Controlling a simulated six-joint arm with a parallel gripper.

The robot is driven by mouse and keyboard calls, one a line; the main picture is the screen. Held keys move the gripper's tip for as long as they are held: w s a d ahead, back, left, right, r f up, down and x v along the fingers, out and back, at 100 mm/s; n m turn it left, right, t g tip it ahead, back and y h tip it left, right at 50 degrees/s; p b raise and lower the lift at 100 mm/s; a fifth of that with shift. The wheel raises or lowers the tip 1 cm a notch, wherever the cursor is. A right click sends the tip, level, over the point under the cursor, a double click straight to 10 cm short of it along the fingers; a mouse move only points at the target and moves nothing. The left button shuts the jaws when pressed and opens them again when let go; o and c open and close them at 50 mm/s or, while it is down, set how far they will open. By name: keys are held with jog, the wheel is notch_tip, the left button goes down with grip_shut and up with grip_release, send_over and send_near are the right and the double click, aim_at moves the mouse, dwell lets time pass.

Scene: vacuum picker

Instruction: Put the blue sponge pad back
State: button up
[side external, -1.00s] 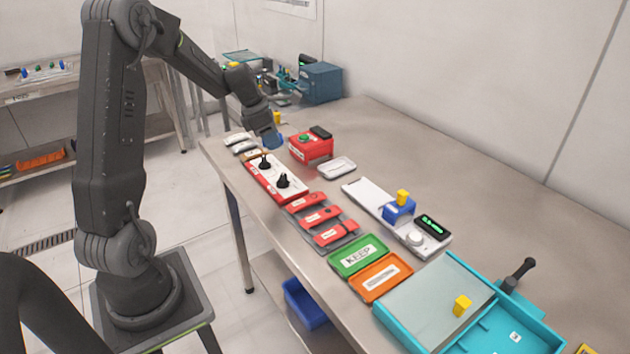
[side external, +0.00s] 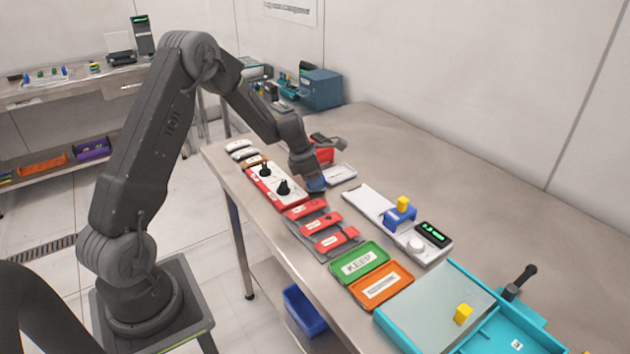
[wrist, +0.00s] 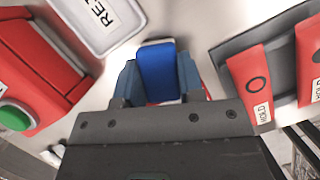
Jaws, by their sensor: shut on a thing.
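The blue sponge pad (wrist: 158,70) is a bright blue block between the two slate-blue fingers in the wrist view. My gripper (wrist: 160,85) is shut on it. In the side view my gripper (side external: 315,184) is low over the bench, beside the red-and-white panel with black knobs (side external: 277,185) and in front of the white tray (side external: 339,174). At this size I cannot separate the pad from the fingers there, nor tell whether it touches the bench.
Red tagged pieces (side external: 322,222) lie on a grey rack nearby. A red box with a green button (wrist: 30,75) is on the other side. The green KEEP tray (side external: 360,262), orange tray (side external: 382,287) and white device with a blue block (side external: 400,214) stand farther along.

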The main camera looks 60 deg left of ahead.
jog(key=shift+f, duration=0.3)
jog(key=o, duration=1)
jog(key=v, duration=1.2)
jog(key=s+d+r+m, duration=0.3)
jog(key=d+r+m, duration=0.4)
jog(key=d, duration=0.1)
jog(key=s+d+r+m, duration=0.1)
jog(key=s+d+m, duration=0.4)
jog(key=m, duration=0.3)
jog(key=s+d+r+m+t+y, duration=0.1)
jog(key=s+d+r+m, duration=0.1)
jog(key=s+d+m, duration=0.3)
jog(key=s+d+r+m+t, duration=0.1)
jog(key=s+d+m, duration=0.4)
jog(key=s+m, duration=0.5)
jog(key=shift+s+r+m+y, duration=0.2)
jog(key=shift+r+m+y, duration=0.15)
jog(key=shift+m, duration=0.35)
